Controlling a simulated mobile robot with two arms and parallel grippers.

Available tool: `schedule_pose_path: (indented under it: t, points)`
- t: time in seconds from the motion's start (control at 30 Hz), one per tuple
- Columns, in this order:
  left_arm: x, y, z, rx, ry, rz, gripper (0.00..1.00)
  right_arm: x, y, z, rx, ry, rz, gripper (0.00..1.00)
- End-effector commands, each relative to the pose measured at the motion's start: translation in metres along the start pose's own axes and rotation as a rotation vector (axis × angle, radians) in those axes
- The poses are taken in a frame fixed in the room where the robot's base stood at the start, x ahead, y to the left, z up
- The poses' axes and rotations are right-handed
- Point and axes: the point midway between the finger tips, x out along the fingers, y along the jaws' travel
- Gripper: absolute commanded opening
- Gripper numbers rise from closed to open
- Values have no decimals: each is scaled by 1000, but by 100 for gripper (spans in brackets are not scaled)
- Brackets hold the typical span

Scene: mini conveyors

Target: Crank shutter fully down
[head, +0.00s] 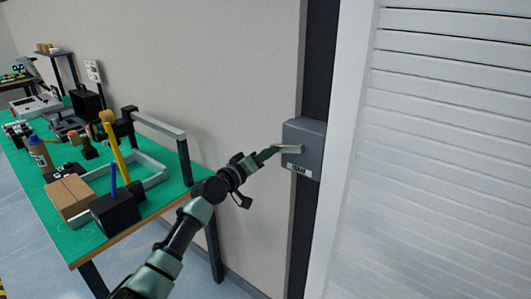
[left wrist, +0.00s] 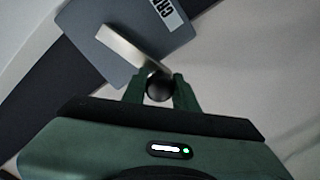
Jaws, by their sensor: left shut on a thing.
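The shutter (head: 445,150) is a white slatted panel filling the right of the head view; its lower edge is not visible. A grey crank box (head: 310,132) is mounted on the dark post at its left and also shows in the left wrist view (left wrist: 110,50). A pale crank arm (left wrist: 122,47) runs from the box to a dark round knob (left wrist: 159,87). My left gripper (head: 270,152) is at the box's left side. In the left wrist view its fingers (left wrist: 160,90) are shut around the knob. My right gripper is not in view.
A green-topped table (head: 80,240) stands at the left with a cardboard box (head: 68,195), a black holder (head: 115,212) with tools, a bottle (head: 38,150) and a grey frame (head: 160,125). The wall (head: 220,70) between table and post is bare.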

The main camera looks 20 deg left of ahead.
Motion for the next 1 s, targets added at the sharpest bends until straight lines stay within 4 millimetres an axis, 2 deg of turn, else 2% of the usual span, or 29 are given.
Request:
schedule_pose_path:
  t: [0.23, 0.6, 1.0]
  points:
    - [0, -8, 21, -240, -2, -2, 0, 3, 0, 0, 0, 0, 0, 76]
    - [0, -9, 48, -582, -2, -2, 0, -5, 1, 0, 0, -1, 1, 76]
    - [0, -5, 69, -838, -1, -3, 0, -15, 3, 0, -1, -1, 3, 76]
